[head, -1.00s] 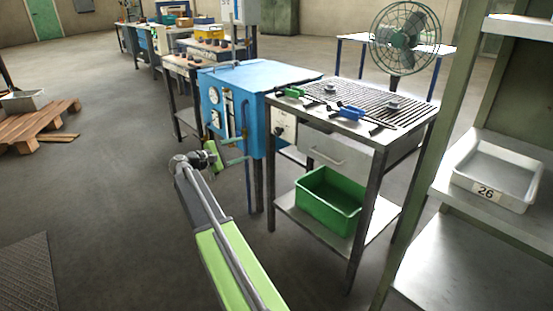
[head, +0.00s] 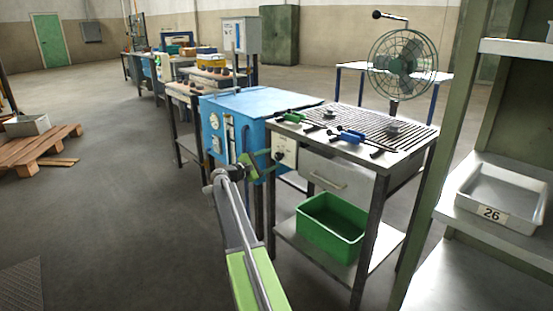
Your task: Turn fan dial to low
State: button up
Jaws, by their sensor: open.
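A pale control panel (head: 285,147) is fixed to the left end of the metal grill table. A dark round knob (head: 278,156) shows low on it, probably the fan dial; its markings are too small to read. My gripper (head: 267,163) is open just left of the panel, its fingers pointing toward the knob. Whether a fingertip touches the knob I cannot tell. A green caged fan (head: 403,64) stands behind the grill table.
The blue furnace (head: 255,103) stands close behind my gripper. Tongs with green (head: 290,116) and blue handles (head: 350,137) lie on the grill table (head: 345,152). A green bin (head: 331,227) sits on its lower shelf.

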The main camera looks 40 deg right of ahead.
aim_at(277, 157)
jog(key=d, duration=0.3)
jog(key=shift+s+d, duration=0.1)
grip_shut()
dwell(0.4)
